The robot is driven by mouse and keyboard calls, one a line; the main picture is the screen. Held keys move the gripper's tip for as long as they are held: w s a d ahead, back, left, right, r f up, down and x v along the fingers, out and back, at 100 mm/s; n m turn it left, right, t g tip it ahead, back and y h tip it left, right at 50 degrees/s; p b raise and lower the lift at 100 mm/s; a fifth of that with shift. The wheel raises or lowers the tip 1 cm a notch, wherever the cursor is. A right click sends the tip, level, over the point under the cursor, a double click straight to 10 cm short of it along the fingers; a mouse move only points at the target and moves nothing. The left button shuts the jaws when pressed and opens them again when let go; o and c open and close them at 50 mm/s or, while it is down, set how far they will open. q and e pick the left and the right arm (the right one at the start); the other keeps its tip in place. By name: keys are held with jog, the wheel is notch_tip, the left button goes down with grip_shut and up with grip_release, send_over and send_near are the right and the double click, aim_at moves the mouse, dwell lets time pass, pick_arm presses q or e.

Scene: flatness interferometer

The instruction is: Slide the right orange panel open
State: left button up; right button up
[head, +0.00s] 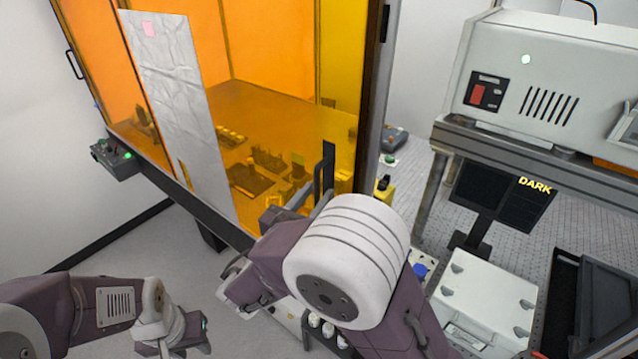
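The orange enclosure's right panel (345,95) is a see-through amber sheet with a dark frame post at its right edge. Its black upright handle (328,160) stands low on the panel. My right gripper (312,198) is at the lower end of this handle, largely hidden behind my own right arm. Whether its fingers touch or grip the handle cannot be told. My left gripper (185,338) is low at the left, well away from the panel; its fingers are not clear.
A silvery crinkled sheet (180,100) hangs on the enclosure's front. A small control box (115,158) sits at its left. At the right are a grey instrument (550,85) on a shelf, a dark display (500,195) and a white case (488,300). Open floor lies at lower left.

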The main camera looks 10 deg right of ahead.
jog(key=shift+w+d, duration=0.25)
jog(key=shift+w, duration=0.2)
jog(key=shift+d, duration=0.1)
grip_shut()
dwell(1.0)
